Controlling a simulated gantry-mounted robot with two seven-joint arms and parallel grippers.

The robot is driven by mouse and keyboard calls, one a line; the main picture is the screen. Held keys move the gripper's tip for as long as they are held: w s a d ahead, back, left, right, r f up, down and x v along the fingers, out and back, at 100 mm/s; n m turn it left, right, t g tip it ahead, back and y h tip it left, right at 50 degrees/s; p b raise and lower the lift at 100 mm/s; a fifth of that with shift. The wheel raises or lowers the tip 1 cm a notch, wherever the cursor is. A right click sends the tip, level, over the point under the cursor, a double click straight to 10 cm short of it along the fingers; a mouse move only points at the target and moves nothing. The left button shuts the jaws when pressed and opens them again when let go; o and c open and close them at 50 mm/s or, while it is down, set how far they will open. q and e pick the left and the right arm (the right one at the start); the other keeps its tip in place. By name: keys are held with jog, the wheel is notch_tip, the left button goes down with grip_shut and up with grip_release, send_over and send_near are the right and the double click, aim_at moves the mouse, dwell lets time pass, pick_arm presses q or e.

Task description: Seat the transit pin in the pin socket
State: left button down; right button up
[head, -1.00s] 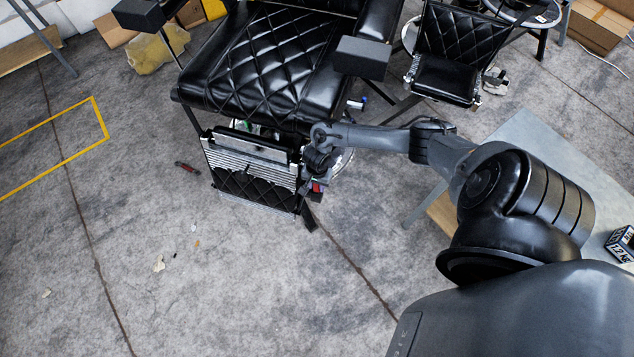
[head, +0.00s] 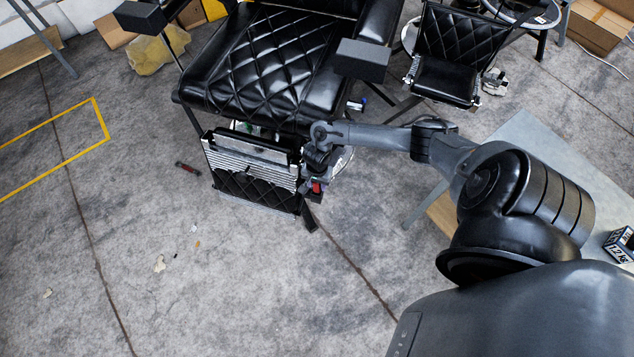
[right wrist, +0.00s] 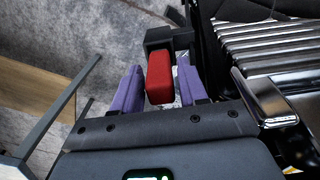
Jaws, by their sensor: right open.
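A red block-shaped piece, which looks like the transit pin's grip (right wrist: 159,78), sits between the two purple fingers of my right gripper (right wrist: 158,88) in the right wrist view. The fingers are open, with a gap showing at the left of the red piece; the right finger is very close to it. In the head view the red piece (head: 316,187) is a small spot beside the chair's footrest, just below my right wrist. A dark bracket (right wrist: 163,39) lies beyond the red piece. I cannot tell whether it holds the pin socket. The pin's shaft is hidden. My left gripper is out of view.
The black barber chair (head: 265,65) and its ribbed metal footrest (head: 250,170) stand close to my right gripper. A grey-topped table (head: 520,140) is at the right. A dark red tool (head: 187,167) lies on the floor. The floor left of the footrest is mostly clear.

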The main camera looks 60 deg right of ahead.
notch_tip(320, 180, up, 9)
jog(key=p, duration=0.3)
jog(key=shift+p, duration=0.3)
jog(key=shift+r, duration=0.4)
jog(key=shift+a+r, duration=0.15)
jog(key=shift+a, duration=0.05)
jog(key=a+r+n+t, duration=0.35)
jog(key=a+n, duration=0.75)
jog(key=a, duration=0.9)
jog(key=s+a+r+n, duration=0.1)
jog(key=s+r+n, duration=0.6)
jog(key=r, duration=0.5)
jog(key=s, duration=0.2)
jog(key=shift+s+a+r, duration=0.15)
jog(key=shift+s+a, duration=0.15)
jog(key=shift+s, duration=0.1)
jog(key=shift+r, duration=0.1)
